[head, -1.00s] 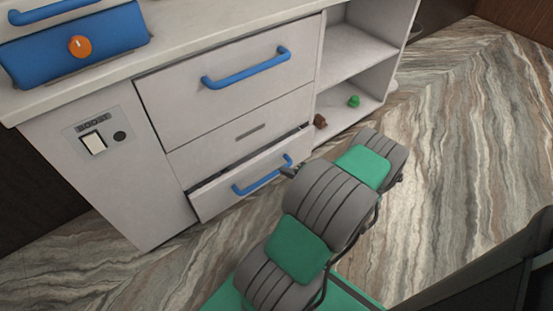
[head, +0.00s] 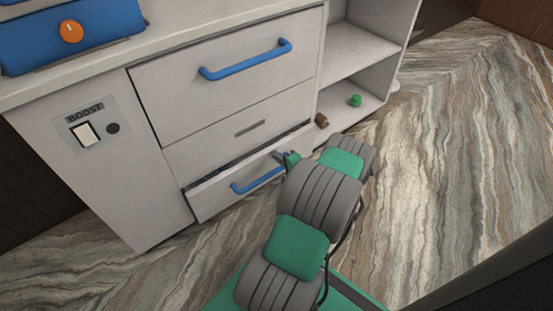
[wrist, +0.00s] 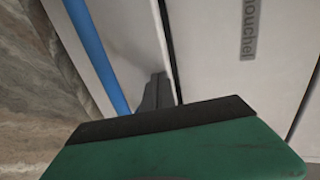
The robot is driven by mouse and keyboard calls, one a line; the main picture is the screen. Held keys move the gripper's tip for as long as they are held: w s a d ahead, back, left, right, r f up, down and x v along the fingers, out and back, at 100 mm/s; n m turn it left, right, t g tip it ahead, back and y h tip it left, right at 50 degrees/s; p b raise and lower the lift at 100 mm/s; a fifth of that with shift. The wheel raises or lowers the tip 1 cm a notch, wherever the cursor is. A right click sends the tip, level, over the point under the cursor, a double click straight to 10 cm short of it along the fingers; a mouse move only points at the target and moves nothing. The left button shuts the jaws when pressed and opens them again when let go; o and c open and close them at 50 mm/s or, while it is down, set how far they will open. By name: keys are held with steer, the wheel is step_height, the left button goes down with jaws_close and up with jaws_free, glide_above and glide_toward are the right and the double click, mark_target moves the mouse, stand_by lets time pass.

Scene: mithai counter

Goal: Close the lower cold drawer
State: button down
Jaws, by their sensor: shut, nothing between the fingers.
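The lower cold drawer (head: 215,203) stands slightly pulled out, with a dark gap along its top edge. Its blue handle (head: 257,181) runs across the front, and my arm hides its right end. My gripper (head: 280,157) is at the right part of the drawer front, near the top edge. In the wrist view the shut, empty fingers (wrist: 156,88) are close against the drawer front (wrist: 133,35), beside the dark gap. The blue handle (wrist: 97,52) lies to their left. I cannot tell whether the fingertips touch the front.
The upper drawer (head: 225,90) with its blue handle (head: 246,61) is shut. A panel with a switch (head: 86,134) is at the left. Open shelves at the right hold a green item (head: 355,100) and a brown item (head: 321,120). Marbled floor (head: 450,150) lies clear at the right.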

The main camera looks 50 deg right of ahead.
mark_target(270, 148)
steer(key=shift+w, duration=0.15)
steer(key=w, duration=0.2)
steer(key=w+d+b, duration=0.1)
steer(key=w, duration=0.1)
steer(key=shift+w+f+b, duration=0.1)
steer(key=shift+w+b, duration=0.05)
steer(key=shift+b, duration=0.15)
steer(key=shift+w+d+r, duration=0.1)
steer(key=shift+d+r, duration=0.05)
steer(key=shift+r, duration=0.2)
